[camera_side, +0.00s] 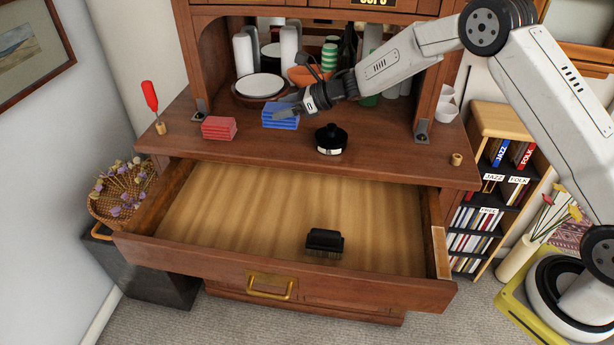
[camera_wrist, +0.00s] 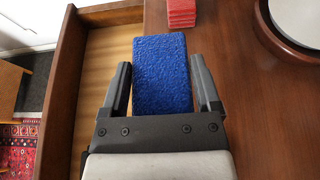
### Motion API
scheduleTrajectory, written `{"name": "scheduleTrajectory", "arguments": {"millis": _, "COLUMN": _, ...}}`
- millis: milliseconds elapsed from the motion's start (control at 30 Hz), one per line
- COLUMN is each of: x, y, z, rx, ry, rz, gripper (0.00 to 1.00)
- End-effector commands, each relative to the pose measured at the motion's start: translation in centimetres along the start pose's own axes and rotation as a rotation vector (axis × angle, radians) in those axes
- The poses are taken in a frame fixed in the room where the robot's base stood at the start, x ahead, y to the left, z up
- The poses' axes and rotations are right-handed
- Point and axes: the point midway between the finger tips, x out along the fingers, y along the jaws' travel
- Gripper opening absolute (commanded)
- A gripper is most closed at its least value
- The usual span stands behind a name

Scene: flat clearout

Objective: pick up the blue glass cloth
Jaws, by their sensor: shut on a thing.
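The blue glass cloth (camera_side: 281,117) is a folded, stacked block on the dresser's counter, right of a red folded cloth. In the wrist view the blue cloth (camera_wrist: 161,75) lies between the two dark fingers of my gripper (camera_wrist: 163,88). My gripper (camera_side: 291,108) reaches in from the right and is shut on the blue cloth. In the side view the fingertips are at the cloth's upper edge. I cannot tell whether its underside is clear of the counter.
A red folded cloth (camera_side: 219,128) lies to the left. A black-lidded pot (camera_side: 331,139) stands to the right. Plates (camera_side: 259,85) and cups stand behind in the alcove. The open drawer (camera_side: 200,215) in front holds a black brush (camera_side: 324,242). A red-handled tool (camera_side: 151,98) stands at far left.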

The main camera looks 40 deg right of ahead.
Motion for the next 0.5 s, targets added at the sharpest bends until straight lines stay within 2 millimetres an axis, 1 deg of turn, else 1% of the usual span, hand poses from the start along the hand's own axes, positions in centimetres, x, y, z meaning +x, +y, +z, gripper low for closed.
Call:
{"name": "scheduleTrajectory", "arguments": {"millis": 33, "x": -0.7, "y": 0.3, "z": 0.6, "rx": -0.001, "ry": -0.002, "rz": -0.001, "gripper": 0.22}}
{"name": "scheduleTrajectory", "arguments": {"millis": 100, "x": -1.5, "y": 0.8, "z": 0.9, "rx": 0.0, "ry": -0.001, "rz": 0.0, "gripper": 0.22}}
{"name": "scheduleTrajectory", "arguments": {"millis": 500, "x": -6.0, "y": 4.2, "z": 1.5, "rx": -0.001, "ry": -0.001, "rz": 0.0, "gripper": 0.22}}
